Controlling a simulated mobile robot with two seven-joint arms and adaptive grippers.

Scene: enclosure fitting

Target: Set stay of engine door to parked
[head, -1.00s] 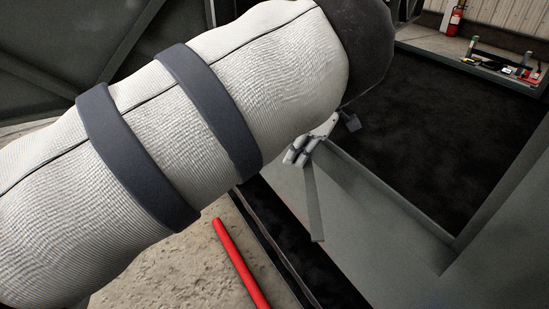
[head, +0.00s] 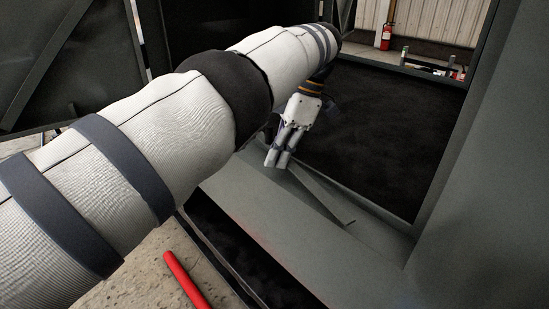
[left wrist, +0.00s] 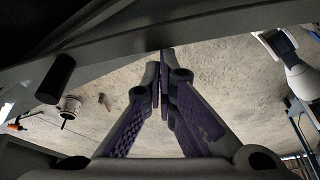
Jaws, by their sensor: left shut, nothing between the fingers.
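A thin grey bar, which looks like the stay (head: 328,202), lies low along the grey sill of the enclosure in the head view. Its free end points to the lower right. Its other end is hidden by my left gripper (head: 276,160). The gripper is shut and empty, its fingers pointing down beside the bar's upper end; I cannot tell whether they touch it. In the left wrist view the fingertips (left wrist: 165,72) meet below a grey beam. A large dark panel (head: 60,60), perhaps the engine door, stands at the upper left. My right gripper is not in view.
The sill (head: 265,215) crosses in front of a dark opening (head: 370,125). A grey upright panel (head: 480,190) closes the right side. A red rod (head: 185,280) shows over the concrete floor. A fire extinguisher (head: 386,37) stands far back.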

